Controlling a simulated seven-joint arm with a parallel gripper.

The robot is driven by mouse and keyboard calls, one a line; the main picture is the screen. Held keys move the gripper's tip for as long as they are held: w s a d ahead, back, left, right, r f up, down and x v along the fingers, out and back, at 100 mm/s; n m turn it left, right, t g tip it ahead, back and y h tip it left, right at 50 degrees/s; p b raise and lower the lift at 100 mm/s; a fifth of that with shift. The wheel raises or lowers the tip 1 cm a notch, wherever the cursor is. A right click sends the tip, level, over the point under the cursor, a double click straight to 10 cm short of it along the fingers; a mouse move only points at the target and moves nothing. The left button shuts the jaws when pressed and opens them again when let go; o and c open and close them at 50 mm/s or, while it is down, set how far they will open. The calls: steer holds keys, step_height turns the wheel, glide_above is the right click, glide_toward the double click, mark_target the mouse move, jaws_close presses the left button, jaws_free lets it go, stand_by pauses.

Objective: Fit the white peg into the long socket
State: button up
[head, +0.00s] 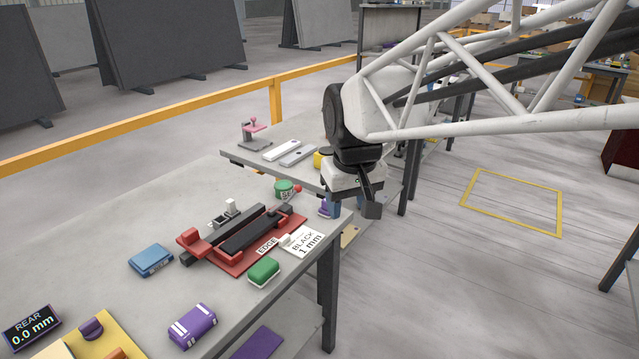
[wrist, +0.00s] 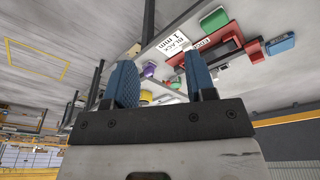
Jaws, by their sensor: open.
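A small white upright piece (head: 231,207), which looks like the white peg, stands at a grey block (head: 219,221) behind the red fixture. The block has dark openings; I cannot tell whether the long socket is among them, or whether the peg sits in one. My gripper (wrist: 162,82) is open and empty, with two blue ridged fingers apart in the wrist view. In the head view my gripper (head: 335,206) hangs at the slab table's right edge, well right of the peg and block. Its second finger is hard to make out there.
The red fixture (head: 222,258) holds a long black bar (head: 250,231). A "BLACK 1 mm" card (head: 305,242), a green block (head: 263,271), a blue block (head: 151,260) and a purple block (head: 193,327) lie around it. A yellow rail (head: 150,120) runs behind.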

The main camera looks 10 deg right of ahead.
steer(key=s+d+f+m, duration=0.1)
steer(key=s+d+f, duration=0.1)
steer(key=s, duration=0.6)
steer(key=s+d+f+m, duration=0.1)
steer(key=s+d+f, duration=0.1)
steer(key=s, duration=0.6)
steer(key=shift+f+t, duration=0.3)
steer(key=shift+f, duration=0.2)
